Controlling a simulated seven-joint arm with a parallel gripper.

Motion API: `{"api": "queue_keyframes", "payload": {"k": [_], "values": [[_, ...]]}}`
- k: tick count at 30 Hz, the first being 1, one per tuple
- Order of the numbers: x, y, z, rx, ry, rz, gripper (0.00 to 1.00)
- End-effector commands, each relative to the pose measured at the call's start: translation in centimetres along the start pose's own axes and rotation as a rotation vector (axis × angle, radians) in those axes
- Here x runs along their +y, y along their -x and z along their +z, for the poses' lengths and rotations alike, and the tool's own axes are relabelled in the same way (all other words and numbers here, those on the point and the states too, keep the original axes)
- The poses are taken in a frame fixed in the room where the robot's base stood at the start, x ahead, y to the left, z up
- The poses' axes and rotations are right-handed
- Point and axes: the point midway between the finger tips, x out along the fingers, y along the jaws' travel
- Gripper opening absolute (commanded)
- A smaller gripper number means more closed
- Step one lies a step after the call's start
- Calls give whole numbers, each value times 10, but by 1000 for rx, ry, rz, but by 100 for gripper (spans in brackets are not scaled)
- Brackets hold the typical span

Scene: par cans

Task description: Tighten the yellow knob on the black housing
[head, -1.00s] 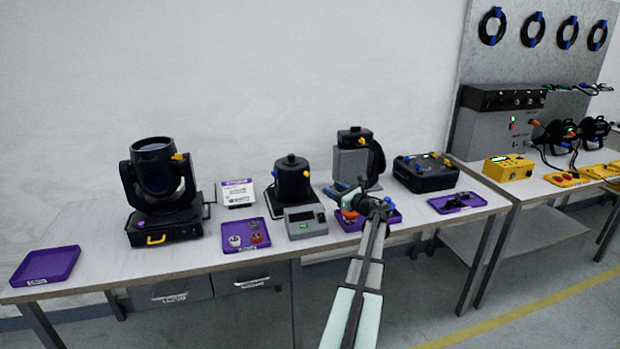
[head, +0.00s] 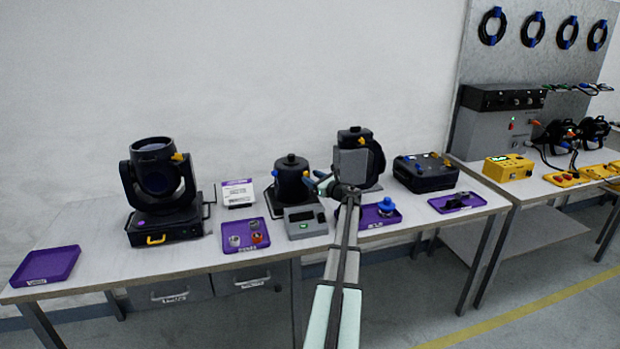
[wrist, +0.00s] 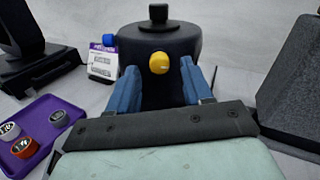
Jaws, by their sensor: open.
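In the wrist view, the black housing (wrist: 184,42) stands upright ahead of my gripper, with a black cap on top. The yellow knob (wrist: 159,63) is on its side facing me. My gripper (wrist: 160,80) is open, its two blue fingers pointing at the housing on either side of the knob's line, with the knob showing between and slightly beyond the fingertips. I cannot tell whether the fingers touch the housing. In the head view, the housing (head: 291,180) stands at the middle of the bench and my gripper (head: 318,183) is at its right side. The knob is hidden there.
A scale with a green display (head: 306,220) stands in front of the housing. A purple tray (head: 232,248) with several small parts lies to the left. A grey stand with a black lamp part (head: 352,162) is close on the right. A purple tray (head: 392,217) holds a blue-topped part.

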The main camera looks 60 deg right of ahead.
Motion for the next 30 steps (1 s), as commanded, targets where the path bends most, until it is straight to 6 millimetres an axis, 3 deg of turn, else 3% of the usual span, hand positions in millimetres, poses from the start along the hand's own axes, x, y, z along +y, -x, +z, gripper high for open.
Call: {"api": "queue_keyframes", "payload": {"k": [6,17,30], "values": [[0,-16,0,0,0,1,50],[0,-18,0,0,0,0,49],[0,-18,0,0,0,0,7]]}}
